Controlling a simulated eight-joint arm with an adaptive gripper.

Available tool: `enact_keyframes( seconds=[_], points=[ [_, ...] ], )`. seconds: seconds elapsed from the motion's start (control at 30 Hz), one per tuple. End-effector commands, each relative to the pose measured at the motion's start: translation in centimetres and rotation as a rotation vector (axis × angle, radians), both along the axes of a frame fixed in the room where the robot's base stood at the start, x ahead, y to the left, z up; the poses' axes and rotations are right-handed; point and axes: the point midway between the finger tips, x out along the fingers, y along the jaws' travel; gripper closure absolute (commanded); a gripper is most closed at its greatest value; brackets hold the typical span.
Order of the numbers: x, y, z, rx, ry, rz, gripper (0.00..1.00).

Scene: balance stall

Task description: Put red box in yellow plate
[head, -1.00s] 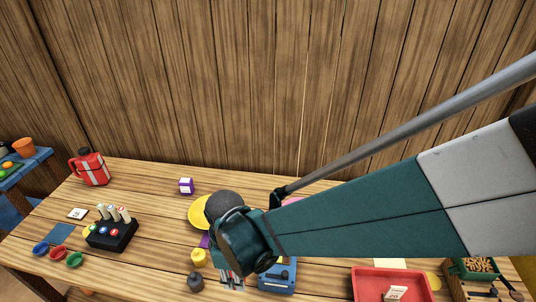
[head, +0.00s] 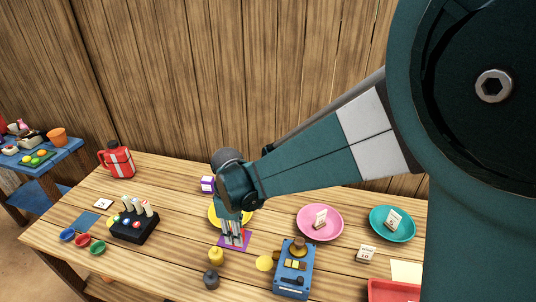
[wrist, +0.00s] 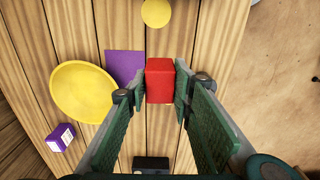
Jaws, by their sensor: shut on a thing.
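My gripper (head: 234,243) is shut on the red box (wrist: 160,82), which shows between the fingertips in the wrist view. In the head view the fingers point down over the purple square (head: 247,236), and the box is mostly hidden by them. The yellow plate (head: 213,219) lies behind the fingers, partly covered by my wrist. In the wrist view the yellow plate (wrist: 75,95) looks empty and lies left of the box, beyond the purple square (wrist: 122,66). The gap between the box and the table cannot be judged exactly.
A purple-and-white box (head: 207,184) stands behind the yellow plate. A yellow weight (head: 216,256), a dark weight (head: 212,280) and a blue device (head: 294,270) are near the gripper. A black rack (head: 135,228) is left; a pink plate (head: 333,227) and teal plate (head: 378,220) are right.

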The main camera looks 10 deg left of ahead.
Motion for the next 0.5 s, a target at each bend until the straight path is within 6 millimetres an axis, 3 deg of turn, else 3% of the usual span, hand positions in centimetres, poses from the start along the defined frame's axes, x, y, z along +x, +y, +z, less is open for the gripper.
enact_keyframes(
  seconds=[0.5],
  points=[
    [10.9,6.5,0.0,0.000,0.000,-0.012,0.89]
  ],
)
